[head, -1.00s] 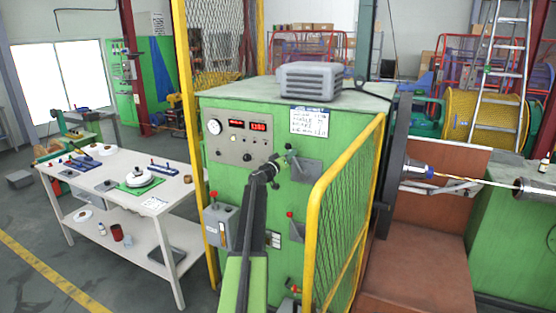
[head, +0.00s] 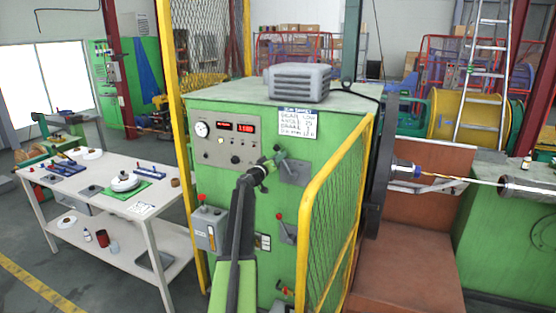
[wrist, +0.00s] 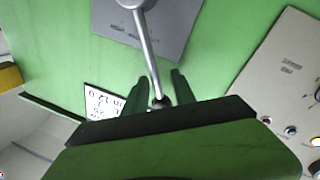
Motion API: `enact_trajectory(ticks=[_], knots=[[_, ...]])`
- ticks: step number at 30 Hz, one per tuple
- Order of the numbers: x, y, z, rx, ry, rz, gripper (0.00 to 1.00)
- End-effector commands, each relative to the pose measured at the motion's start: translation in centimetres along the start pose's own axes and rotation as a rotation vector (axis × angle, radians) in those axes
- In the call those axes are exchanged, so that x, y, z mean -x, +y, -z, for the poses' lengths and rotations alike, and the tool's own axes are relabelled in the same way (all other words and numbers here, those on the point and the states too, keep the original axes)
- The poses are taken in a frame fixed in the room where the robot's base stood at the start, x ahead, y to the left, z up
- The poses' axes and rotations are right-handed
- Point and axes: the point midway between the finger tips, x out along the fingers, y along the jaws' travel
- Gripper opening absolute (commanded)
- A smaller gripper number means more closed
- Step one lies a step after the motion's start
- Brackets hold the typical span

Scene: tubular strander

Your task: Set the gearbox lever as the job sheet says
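The upper lever (wrist: 148,50) on the green machine is a thin pale metal rod with a dark knob, rising from a round pivot on a grey plate (head: 295,172). I take it for the gearbox lever, but no label on it is readable. My gripper (wrist: 158,90) is open, with one green finger on each side of the rod and gaps showing beside it. In the head view my gripper (head: 271,161) is at the left of the plate and hides much of the lever. The white job sheet (head: 297,123) hangs above; its first line seems to mention gear, with its setting hard to read.
Another red-knobbed lever (head: 284,229) is below. A grey box (head: 207,232) with a red knob stands left. A yellow mesh guard (head: 335,200) is close on the right. A control panel (head: 230,143) with red displays is upper left. A white table (head: 105,190) stands farther left.

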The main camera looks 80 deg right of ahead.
Motion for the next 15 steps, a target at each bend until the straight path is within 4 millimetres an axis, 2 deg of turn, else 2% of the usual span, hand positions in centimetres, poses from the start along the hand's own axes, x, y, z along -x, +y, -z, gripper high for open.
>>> enact_trajectory(ticks=[9, 15], knots=[[9.1, 0.1, -0.1, 0.000, 0.002, 0.002, 0.32], [13.9, 0.0, 0.0, 0.000, 0.002, 0.003, 0.32]])
